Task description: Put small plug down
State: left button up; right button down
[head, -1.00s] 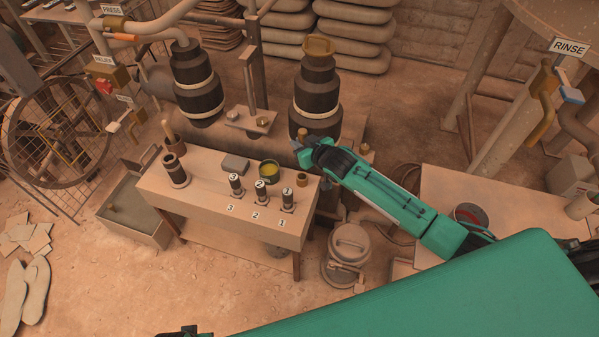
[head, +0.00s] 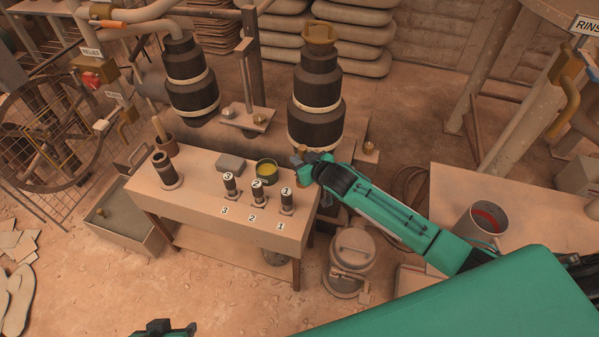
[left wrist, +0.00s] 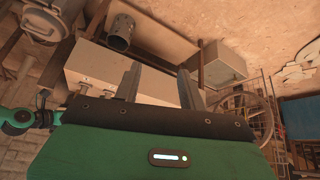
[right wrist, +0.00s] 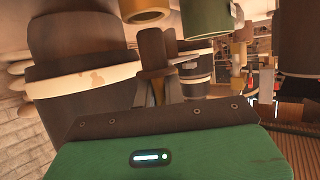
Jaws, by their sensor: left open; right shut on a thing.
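The small plug (right wrist: 152,48) is a brown piece between the jaws of my right gripper (right wrist: 158,85). In the head view, my right gripper (head: 304,170) is at the right end of the pale bench (head: 200,212), with a bit of brown (head: 297,160) showing at its tip. The gripper is shut on the plug. I cannot tell whether the plug touches anything below it. My left gripper (left wrist: 160,86) is open and empty, away from the bench; only its top shows at the bottom of the head view (head: 165,328).
A yellow-filled tin (head: 266,172) stands just left of my right gripper; a green tin shows close in the right wrist view (right wrist: 208,18). Numbered dark cylinders (head: 259,192) stand at the bench front. A grey block (head: 230,162) and a dark stack (head: 315,100) stand behind.

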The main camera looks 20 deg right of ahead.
jog(key=shift+f, duration=0.4)
notch_tip(320, 180, down, 3)
jog(key=b, duration=0.3)
jog(key=shift+f, duration=0.1)
pick_arm(q)
jog(key=w+d+t+h, duration=0.3)
jog(key=w+d+t, duration=0.1)
jog(key=d, duration=0.4)
jog(key=shift+w+f+m+t+h+b, duration=0.2)
jog(key=shift+w+m+t+h+b, duration=0.15)
jog(key=shift+t, duration=0.35)
pick_arm(e)
jog(key=shift+f, duration=0.15)
jog(key=shift+f, duration=0.1)
jog(key=c, duration=1.5)
grip_release()
